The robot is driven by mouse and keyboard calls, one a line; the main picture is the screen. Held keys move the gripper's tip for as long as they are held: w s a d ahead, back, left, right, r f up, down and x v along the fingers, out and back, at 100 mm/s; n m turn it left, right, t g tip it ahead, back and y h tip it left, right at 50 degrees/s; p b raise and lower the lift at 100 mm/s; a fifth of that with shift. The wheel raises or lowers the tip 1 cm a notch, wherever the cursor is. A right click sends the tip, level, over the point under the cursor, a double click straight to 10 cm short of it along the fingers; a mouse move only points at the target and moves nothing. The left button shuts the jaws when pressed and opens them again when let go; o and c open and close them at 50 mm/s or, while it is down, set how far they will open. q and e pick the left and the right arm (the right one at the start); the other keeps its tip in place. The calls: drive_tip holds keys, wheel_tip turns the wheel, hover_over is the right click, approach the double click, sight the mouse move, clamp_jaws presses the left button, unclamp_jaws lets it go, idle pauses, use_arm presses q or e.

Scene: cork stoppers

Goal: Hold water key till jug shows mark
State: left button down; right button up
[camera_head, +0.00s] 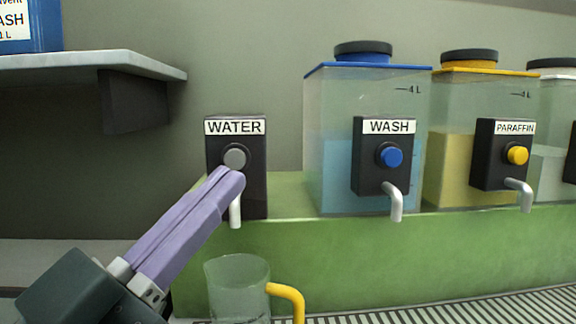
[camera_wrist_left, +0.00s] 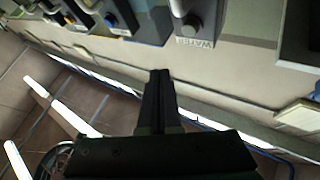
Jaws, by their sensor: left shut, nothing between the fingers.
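The water key is a grey round button (camera_head: 235,158) on a black panel labelled WATER (camera_head: 254,187), with a pale spout (camera_head: 235,212) below. My left gripper (camera_head: 232,178) is shut and empty, its lilac fingers reaching up from the lower left to just below the key. In the left wrist view the shut fingertips (camera_wrist_left: 160,74) show apart from the key (camera_wrist_left: 189,27). A clear jug (camera_head: 237,284) with a yellow handle (camera_head: 290,298) stands under the spout. Its lower part is cut off; I see no clear water level or mark on it. My right gripper is not in view.
To the right stand a WASH tank (camera_head: 330,110) with a blue button (camera_head: 390,157) and a PARAFFIN tank (camera_head: 450,110) with a yellow button (camera_head: 517,155). A shelf (camera_head: 90,66) juts out at upper left. A green ledge (camera_head: 330,245) runs below the tanks.

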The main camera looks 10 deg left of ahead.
sight(235, 160)
use_arm(q)
drive_tip(key=shift+w+a+b, duration=0.25)
drive_tip(key=shift+w, duration=0.6)
drive_tip(key=shift+w+a+b, duration=0.2)
drive_tip(key=shift+w+a, duration=0.05)
drive_tip(key=shift+w, duration=0.65)
drive_tip(key=shift+w+a+b, duration=0.25)
drive_tip(key=shift+w, duration=0.6)
drive_tip(key=shift+w+a, duration=0.1)
drive_tip(key=shift+w, duration=0.3)
drive_tip(key=shift+w+a, duration=0.15)
drive_tip(key=shift+w, duration=0.25)
idle(4.6)
